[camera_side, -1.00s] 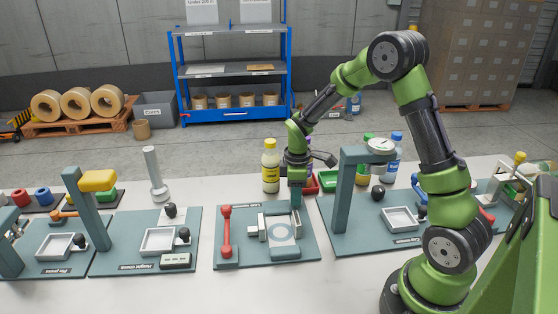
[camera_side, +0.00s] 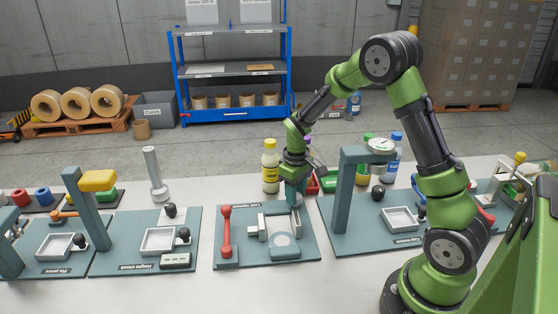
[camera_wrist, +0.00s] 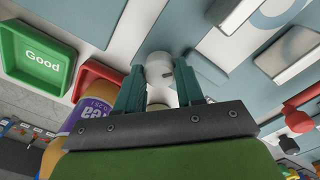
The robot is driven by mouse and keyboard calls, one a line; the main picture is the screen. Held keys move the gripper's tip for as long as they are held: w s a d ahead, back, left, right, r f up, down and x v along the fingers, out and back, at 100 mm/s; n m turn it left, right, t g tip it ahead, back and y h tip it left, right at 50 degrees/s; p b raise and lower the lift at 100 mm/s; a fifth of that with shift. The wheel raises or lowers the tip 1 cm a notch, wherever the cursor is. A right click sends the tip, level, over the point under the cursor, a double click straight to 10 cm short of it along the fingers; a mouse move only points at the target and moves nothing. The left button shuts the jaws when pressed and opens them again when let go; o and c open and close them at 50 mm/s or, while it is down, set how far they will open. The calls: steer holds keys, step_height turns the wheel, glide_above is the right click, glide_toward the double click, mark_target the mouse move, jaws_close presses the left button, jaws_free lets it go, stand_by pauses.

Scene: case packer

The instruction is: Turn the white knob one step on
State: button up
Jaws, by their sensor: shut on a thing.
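The white knob (camera_wrist: 158,64) shows between my two teal fingertips in the wrist view, at the edge of a grey-blue board. My gripper (camera_wrist: 160,82) is shut on it, one finger at each side. In the side view my gripper (camera_side: 294,203) reaches down to the back right of the middle board (camera_side: 240,256), and its fingers mostly hide the knob. Any mark showing the knob's setting cannot be made out.
The middle board carries a red handle (camera_side: 226,232) and pale blocks around a round plate (camera_side: 283,240). A yellow bottle (camera_side: 270,170) stands behind it. A green "Good" tray (camera_wrist: 40,57) is near my gripper. A gauge stand (camera_side: 345,195) rises close on the right.

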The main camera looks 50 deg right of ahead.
steer(key=m, duration=0.5)
steer(key=shift+m, duration=0.4)
steer(key=m, duration=0.4)
steer(key=shift+r+m, duration=0.1)
steer(key=shift+m, duration=0.2)
steer(key=o, duration=1)
steer(key=shift+o, duration=0.2)
step_height(320, 180, up, 17)
steer(key=shift+w, duration=0.2)
